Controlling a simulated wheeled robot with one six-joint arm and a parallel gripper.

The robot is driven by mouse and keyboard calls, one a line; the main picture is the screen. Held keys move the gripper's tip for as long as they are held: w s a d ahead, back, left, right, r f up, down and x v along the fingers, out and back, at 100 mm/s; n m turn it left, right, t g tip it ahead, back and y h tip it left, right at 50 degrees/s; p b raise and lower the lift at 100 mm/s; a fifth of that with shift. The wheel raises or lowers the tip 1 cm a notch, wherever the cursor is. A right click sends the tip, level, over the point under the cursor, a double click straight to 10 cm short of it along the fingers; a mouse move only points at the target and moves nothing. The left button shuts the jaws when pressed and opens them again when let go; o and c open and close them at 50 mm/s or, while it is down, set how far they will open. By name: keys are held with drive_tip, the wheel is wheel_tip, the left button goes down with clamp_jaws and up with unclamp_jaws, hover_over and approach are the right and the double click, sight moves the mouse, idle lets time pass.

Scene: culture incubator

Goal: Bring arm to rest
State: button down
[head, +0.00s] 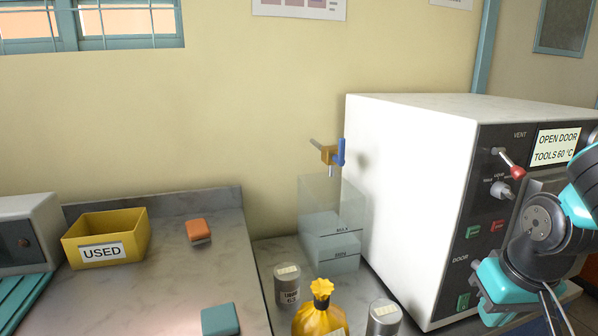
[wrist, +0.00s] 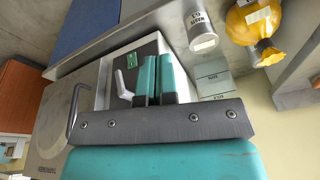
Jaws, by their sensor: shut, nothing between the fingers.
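In the wrist view my gripper (wrist: 157,78) shows two teal fingers side by side and pressed together, with nothing held between them. My arm is at the right edge of the head view, in front of the incubator's front panel. The fingertips are not clearly seen in the head view.
A water tank (head: 330,240) under a blue-handled tap stands left of the incubator. Two grey canisters (head: 288,287) (head: 383,318) and a tied yellow bag (head: 320,318) stand before it. A yellow USED bin (head: 137,232), an orange block (head: 198,229) and a teal block (head: 220,320) sit on the left counter.

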drive_tip(key=s+a+r+n+y+p, duration=0.2)
drive_tip(key=s+a+r+n+p, duration=0.1)
drive_tip(key=s+a+r, duration=0.2)
drive_tip(key=a+r, duration=0.2)
drive_tip(key=a, duration=0.2)
drive_tip(key=shift+r+n+g, duration=0.15)
drive_tip(key=shift+n+g, duration=0.15)
drive_tip(key=shift+g, duration=0.1)
drive_tip(key=c, duration=1.5)
unclamp_jaws()
drive_tip(key=s+a+r+n, duration=0.1)
drive_tip(key=s, duration=0.1)
drive_tip(key=s+a+r+n+g+y+p, duration=0.1)
drive_tip(key=s+a+r, duration=0.1)
drive_tip(key=s+a+r+n, duration=0.1)
drive_tip(key=s+a+r, duration=0.1)
drive_tip(key=shift+s+a+r+n+g+y+p, duration=0.25)
drive_tip(key=shift+s+n+g+y+p, duration=0.05)
drive_tip(key=shift+g+y+p, duration=0.1)
drive_tip(key=o, duration=0.4)
drive_tip(key=shift+s, duration=0.1)
drive_tip(key=shift+a, duration=0.15)
